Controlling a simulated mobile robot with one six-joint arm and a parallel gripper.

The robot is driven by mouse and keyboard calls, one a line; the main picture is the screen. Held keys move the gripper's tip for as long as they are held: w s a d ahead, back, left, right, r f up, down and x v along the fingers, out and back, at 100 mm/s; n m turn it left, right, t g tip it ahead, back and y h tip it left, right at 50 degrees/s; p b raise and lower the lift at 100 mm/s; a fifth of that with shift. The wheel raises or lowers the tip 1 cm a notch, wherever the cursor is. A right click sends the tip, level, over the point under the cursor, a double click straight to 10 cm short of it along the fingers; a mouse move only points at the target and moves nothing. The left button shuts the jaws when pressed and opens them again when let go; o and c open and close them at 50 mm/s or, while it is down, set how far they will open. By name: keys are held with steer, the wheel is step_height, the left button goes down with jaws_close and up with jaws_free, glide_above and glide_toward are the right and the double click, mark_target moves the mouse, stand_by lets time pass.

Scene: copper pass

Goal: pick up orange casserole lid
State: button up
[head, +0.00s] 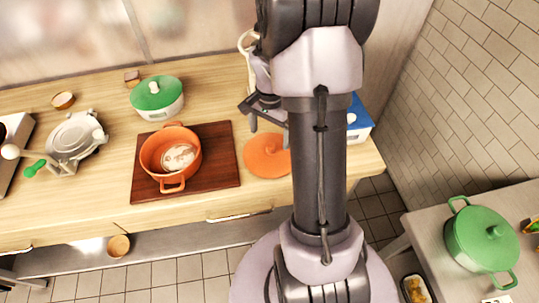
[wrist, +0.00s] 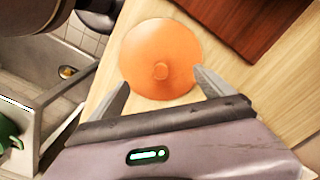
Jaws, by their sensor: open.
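The orange casserole lid (head: 266,157) lies flat on the wooden counter, right of the dark board, partly hidden by my arm in the head view. In the wrist view the lid (wrist: 150,52) is a round orange disc with a small knob in its middle. My gripper (head: 268,116) is above the counter by the lid's far side. In the wrist view its two fingers (wrist: 160,82) are spread apart, with the lid's near part and knob showing beyond and between them. Nothing is between the fingertips that I can see held. The orange casserole (head: 170,157) stands open on the board.
The dark wooden board (head: 220,172) lies left of the lid. A white pot with a green lid (head: 157,97) stands behind it. A blue and white box (head: 358,120) is right of my arm. A green pot (head: 482,236) stands on the side table. The counter's front edge is close to the lid.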

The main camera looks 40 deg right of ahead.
mark_target(271, 146)
steer(key=f, duration=0.2)
steer(key=f+b, duration=0.1)
steer(key=f, duration=0.1)
steer(key=f+b, duration=0.1)
steer(key=f, duration=0.2)
steer(key=shift+w+d, duration=0.1)
steer(key=shift+d, duration=0.15)
steer(key=shift+r, duration=0.1)
steer(key=shift+c, duration=0.2)
steer(key=shift+s+a, duration=0.15)
steer(key=shift+s, duration=0.05)
jaws_close()
